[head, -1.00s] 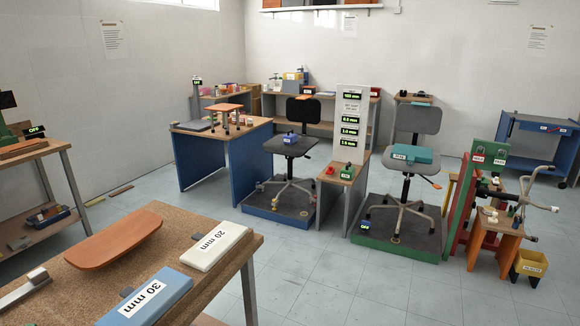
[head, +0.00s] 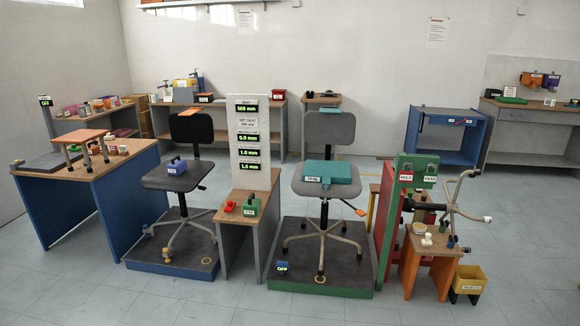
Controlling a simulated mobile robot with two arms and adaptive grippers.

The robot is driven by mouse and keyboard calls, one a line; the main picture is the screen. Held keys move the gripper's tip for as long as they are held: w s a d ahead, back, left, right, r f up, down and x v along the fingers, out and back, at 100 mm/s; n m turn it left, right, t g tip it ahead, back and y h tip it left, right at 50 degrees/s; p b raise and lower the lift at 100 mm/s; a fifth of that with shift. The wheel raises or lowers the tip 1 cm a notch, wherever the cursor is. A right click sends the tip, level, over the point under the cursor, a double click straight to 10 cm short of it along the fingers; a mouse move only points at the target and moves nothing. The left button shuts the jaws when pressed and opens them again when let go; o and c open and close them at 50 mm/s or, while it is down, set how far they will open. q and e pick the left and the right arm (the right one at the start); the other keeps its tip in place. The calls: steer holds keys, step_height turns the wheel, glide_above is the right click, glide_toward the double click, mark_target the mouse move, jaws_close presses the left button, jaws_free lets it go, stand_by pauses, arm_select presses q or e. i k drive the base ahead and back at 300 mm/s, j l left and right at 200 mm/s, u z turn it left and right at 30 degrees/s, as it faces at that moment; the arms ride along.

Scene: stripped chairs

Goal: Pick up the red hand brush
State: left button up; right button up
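I cannot make out a red hand brush for certain. A small red object (head: 229,206) sits on the narrow wooden stand between the two chairs, beside a green block (head: 251,207). Another red item (head: 278,94) lies on the back shelf; it is too small to identify. Neither of my grippers is in view.
A blue-sided table (head: 120,170) is at left. A red and green frame (head: 388,235), a wooden stool (head: 430,244) and a yellow bin (head: 468,281) are at right. The front floor is clear.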

mark_target(230, 208)
steer(key=i+u, duration=0.15)
steer(key=i, duration=0.35)
steer(key=i+l+u, duration=0.1)
steer(key=i, duration=0.4)
steer(key=i+l+u, duration=0.15)
steer(key=i, duration=0.35)
steer(key=i+l+u, duration=0.1)
steer(key=i, duration=0.4)
steer(key=l, duration=0.1)
